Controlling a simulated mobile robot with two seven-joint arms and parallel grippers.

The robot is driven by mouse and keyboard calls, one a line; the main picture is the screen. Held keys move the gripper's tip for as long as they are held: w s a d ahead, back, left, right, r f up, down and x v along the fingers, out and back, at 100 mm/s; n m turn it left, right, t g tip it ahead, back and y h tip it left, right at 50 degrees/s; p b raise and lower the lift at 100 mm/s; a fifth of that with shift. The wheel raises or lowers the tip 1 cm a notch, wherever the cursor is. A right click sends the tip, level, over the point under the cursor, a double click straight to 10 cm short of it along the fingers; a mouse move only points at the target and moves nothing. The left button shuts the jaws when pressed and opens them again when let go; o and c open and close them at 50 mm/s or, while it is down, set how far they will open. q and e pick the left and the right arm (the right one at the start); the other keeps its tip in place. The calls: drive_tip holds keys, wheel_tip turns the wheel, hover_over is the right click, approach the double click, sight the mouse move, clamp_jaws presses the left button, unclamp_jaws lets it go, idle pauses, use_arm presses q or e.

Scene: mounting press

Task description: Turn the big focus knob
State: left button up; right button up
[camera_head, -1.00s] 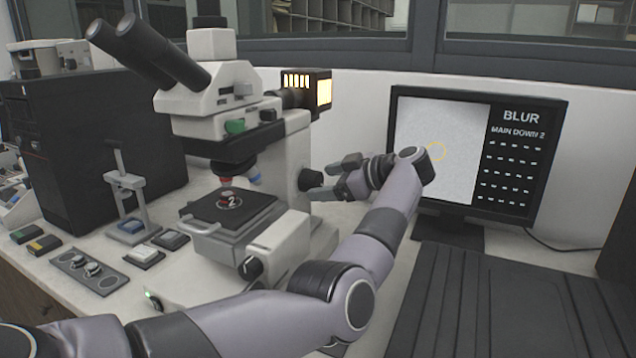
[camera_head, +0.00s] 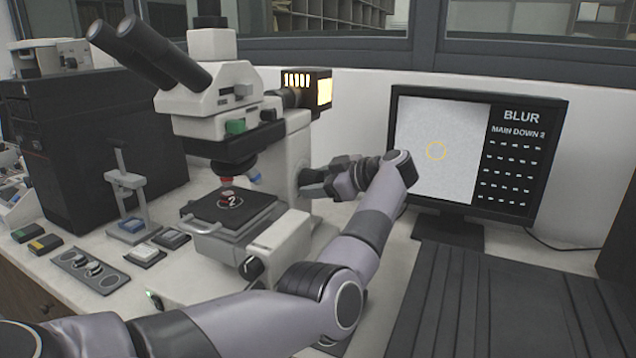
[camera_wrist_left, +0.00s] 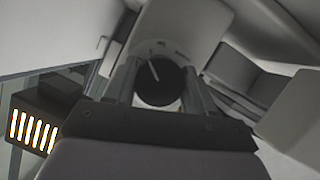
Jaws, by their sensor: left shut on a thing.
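The big focus knob (camera_wrist_left: 160,84) is a round black knob with a white line, on the right side of the white microscope (camera_head: 296,140). In the wrist view it sits between the two fingers of my left gripper (camera_wrist_left: 160,92). In the head view my left gripper (camera_head: 312,182) reaches the knob from the right and is shut on it, hiding most of it. The white line tilts slightly left of upright in the wrist view. The monitor (camera_head: 446,150) shows a plain grey picture with a yellow circle and the text "BLUR" and "MAIN DOWN 2". My right gripper is not in view.
The glowing lamp housing (camera_head: 318,90) juts out above my left gripper. A smaller black knob (camera_head: 251,268) sits low on the microscope's front. The stage (camera_head: 228,209) carries a red-topped sample marked 2. A dark ribbed mat (camera_head: 500,300) lies at the right.

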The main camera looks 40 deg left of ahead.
use_arm(q)
drive_tip(key=shift+f+n+t+y, duration=0.1)
drive_tip(key=shift+n+t+y, duration=0.25)
drive_tip(key=shift+n, duration=0.35)
drive_tip(key=shift+f+n+t+y, duration=0.1)
drive_tip(key=shift+n+t+y, duration=0.15)
drive_tip(key=shift+n+t, duration=0.5)
drive_tip(key=shift+n+y+b, duration=0.4)
drive_tip(key=shift+n+b, duration=0.1)
drive_tip(key=shift+n, duration=0.55)
drive_tip(key=shift+n+t+y+b, duration=0.45)
drive_tip(key=shift+n+b, duration=0.2)
drive_tip(key=shift+n, duration=0.25)
drive_tip(key=o, duration=1)
drive_tip(key=shift+o, duration=0.2)
